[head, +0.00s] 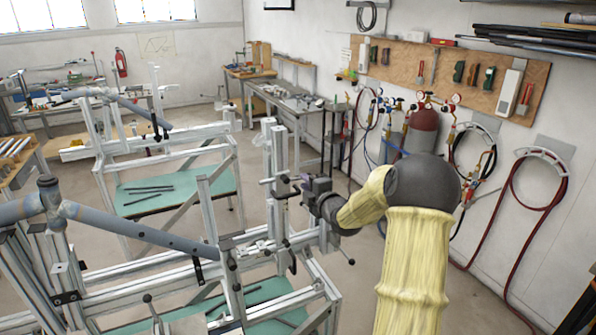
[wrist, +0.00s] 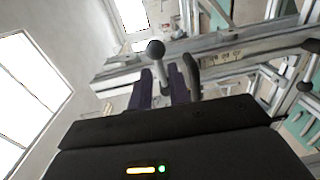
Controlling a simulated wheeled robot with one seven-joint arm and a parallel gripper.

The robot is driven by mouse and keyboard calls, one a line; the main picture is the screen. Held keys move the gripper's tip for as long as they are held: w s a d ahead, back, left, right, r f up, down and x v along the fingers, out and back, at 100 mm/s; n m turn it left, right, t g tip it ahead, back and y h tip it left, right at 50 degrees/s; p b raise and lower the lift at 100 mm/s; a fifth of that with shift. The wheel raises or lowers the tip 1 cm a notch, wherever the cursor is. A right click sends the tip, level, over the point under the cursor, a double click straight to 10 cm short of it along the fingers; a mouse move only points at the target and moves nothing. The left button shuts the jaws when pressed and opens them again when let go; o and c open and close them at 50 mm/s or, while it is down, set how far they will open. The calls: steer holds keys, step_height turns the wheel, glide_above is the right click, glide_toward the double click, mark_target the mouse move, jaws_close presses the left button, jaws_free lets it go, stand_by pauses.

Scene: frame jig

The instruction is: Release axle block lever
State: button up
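The lever, a grey rod with a round knob (wrist: 155,48), stands up between the two purple fingers of my gripper (wrist: 162,88) in the wrist view. A finger lies close on each side of the rod. I cannot tell whether they press on it. In the head view my gripper (head: 301,184) is at the upright post (head: 278,160) of the near frame jig, right of centre. A light rod end (head: 267,181) sticks out left of the post there. The axle block behind the gripper is mostly hidden.
A dark curved handle (wrist: 192,75) stands right beside the right finger. Another ball-ended lever (head: 350,261) sticks out below my wrist. The grey frame tube (head: 140,233) crosses the jig at left. Gas hoses (head: 515,195) hang on the right wall.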

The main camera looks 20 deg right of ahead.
steer(key=w+p, duration=0.2)
steer(key=w, duration=0.4)
steer(key=shift+f, duration=0.2)
steer(key=shift+a, duration=0.1)
jaws_close()
